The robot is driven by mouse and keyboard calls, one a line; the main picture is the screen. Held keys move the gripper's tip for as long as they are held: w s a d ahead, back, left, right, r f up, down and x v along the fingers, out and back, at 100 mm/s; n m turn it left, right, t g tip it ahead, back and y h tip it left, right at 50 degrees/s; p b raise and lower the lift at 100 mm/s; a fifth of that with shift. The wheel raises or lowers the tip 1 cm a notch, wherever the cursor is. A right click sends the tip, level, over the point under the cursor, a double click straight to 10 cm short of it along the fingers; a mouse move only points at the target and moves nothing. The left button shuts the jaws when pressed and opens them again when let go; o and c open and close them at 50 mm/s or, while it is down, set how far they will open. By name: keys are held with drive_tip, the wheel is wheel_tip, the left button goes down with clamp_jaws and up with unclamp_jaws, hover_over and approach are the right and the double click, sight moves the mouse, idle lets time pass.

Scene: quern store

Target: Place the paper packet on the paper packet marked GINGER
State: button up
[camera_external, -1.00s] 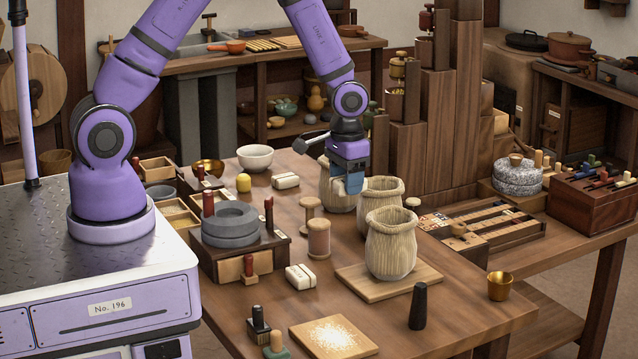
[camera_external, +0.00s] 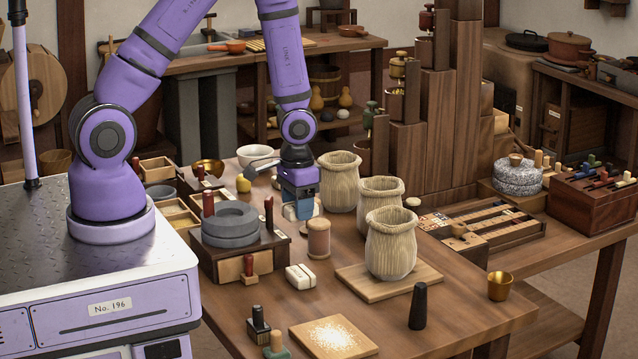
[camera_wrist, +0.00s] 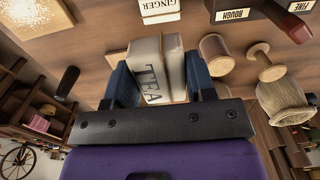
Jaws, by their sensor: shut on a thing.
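My gripper (camera_external: 299,207) is shut on a white paper packet marked TEA, which shows between the blue fingers in the wrist view (camera_wrist: 150,68). It holds the packet above the table, behind and left of the front wooden spool. In the external view only a pale edge of the held packet shows beside the fingers. The paper packet marked GINGER (camera_wrist: 157,8) is cut by the top edge of the wrist view. It appears to be the white packet (camera_external: 300,277) lying on the table in front of the quern block, apart from the held one.
A wooden spool (camera_external: 318,238) stands just right of the GINGER packet. The stone quern block (camera_external: 238,250) with red-handled pegs is to the left. Ribbed pots (camera_external: 391,245) stand to the right, one on a board. A floured board (camera_external: 333,337) and a black pestle (camera_external: 418,306) are in front.

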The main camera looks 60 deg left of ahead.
sight(299, 272)
drive_tip(key=shift+f, duration=6.4)
drive_tip(key=shift+f, duration=0.2)
drive_tip(key=o, duration=0.9)
drive_tip(key=shift+r, duration=0.1)
